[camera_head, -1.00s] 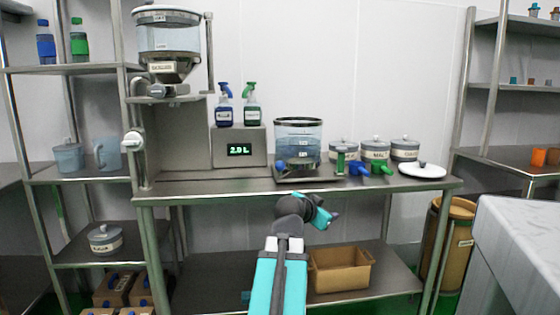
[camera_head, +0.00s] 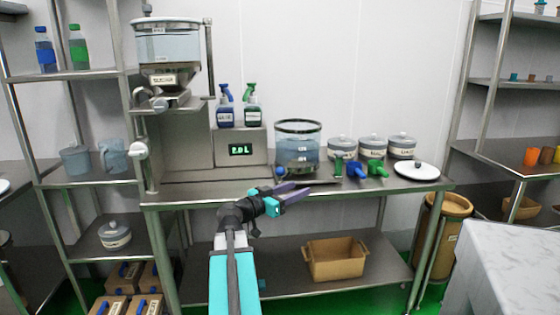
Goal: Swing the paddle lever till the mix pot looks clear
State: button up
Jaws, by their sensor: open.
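The mix pot (camera_head: 298,150) is a clear round container with a dark rim, standing on the steel bench right of the display. Bluish liquid shows in it; I cannot tell how well mixed it is. A small blue knob (camera_head: 280,171) sits at its lower left front; I cannot tell whether it belongs to the paddle lever. My gripper (camera_head: 300,191), with purple fingers and teal parts, is open at the bench's front edge, below and in front of the pot. No thing shows between its fingers. Contact with the knob cannot be made out.
A display unit reading 2.0 L (camera_head: 240,149) bears two spray bottles. A large hopper (camera_head: 168,50) stands on the left.

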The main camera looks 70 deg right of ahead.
aim_at(277, 172)
jog(key=w+a+r+n+t+p, duration=0.1)
jog(key=w+n+p, duration=0.1)
jog(key=w, duration=0.4)
jog(key=w+a+r+n+t+h+p, duration=0.1)
jog(key=w+a+p, duration=0.1)
jog(key=w+p, duration=0.3)
jog(key=shift+w+a+n+t+h, duration=0.3)
jog(key=shift+w+n, duration=0.1)
jog(key=shift+w, duration=0.65)
jog(key=shift+d, duration=0.15)
jog(key=p+x, duration=0.2)
jog(key=x, duration=1.1)
jog(key=shift+s+d+f+p, duration=0.1)
jog(key=shift+d+p, duration=0.15)
jog(key=shift+p, duration=0.05)
jog(key=shift+c, duration=0.4)
grip_shut()
